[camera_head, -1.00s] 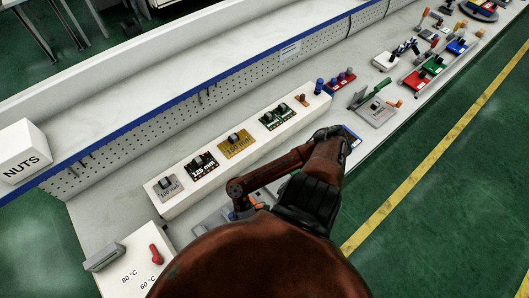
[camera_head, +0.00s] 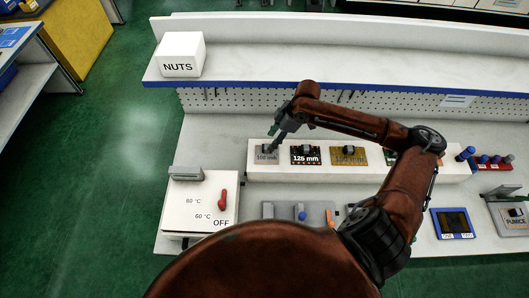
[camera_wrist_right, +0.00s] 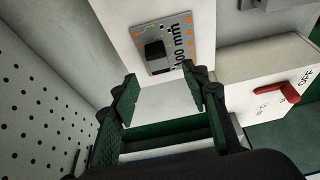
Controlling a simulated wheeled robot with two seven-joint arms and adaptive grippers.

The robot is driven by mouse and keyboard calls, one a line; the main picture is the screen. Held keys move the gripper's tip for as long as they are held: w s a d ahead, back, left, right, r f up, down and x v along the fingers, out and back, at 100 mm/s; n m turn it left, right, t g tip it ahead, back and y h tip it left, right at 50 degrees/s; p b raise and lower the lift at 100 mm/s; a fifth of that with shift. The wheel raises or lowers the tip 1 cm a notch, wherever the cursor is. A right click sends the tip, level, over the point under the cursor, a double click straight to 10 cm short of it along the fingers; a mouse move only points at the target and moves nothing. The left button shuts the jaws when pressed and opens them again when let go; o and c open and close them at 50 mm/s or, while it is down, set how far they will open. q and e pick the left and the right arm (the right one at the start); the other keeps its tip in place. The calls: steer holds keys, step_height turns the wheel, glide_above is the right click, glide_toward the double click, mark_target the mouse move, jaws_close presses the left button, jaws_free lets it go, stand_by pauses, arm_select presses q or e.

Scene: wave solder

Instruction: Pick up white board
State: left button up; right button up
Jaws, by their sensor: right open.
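The white-grey board marked 100 mm (camera_head: 265,155) lies at the left end of a white raised block (camera_head: 277,174). It carries a black part on top. In the right wrist view the board (camera_wrist_right: 178,62) lies just beyond the fingertips, with its black part and orange dots facing me. My right gripper (camera_head: 274,134) is over the board from behind. In the right wrist view its fingers (camera_wrist_right: 158,88) are spread apart with nothing between them, and the board is not between them. My left gripper is not in view.
A black 125 mm board (camera_head: 306,155) and a gold board (camera_head: 348,156) sit to the right on the same block. A white control box (camera_head: 200,213) with a red lever (camera_head: 222,199) stands at front left. A perforated panel (camera_head: 225,101) rises behind.

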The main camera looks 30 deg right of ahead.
mark_target(267, 146)
steer(key=x, duration=0.5)
steer(key=shift+w+d+f, duration=0.1)
steer(key=shift+d+f, duration=0.05)
steer(key=shift+f, duration=0.1)
jaws_close()
stand_by(0.4)
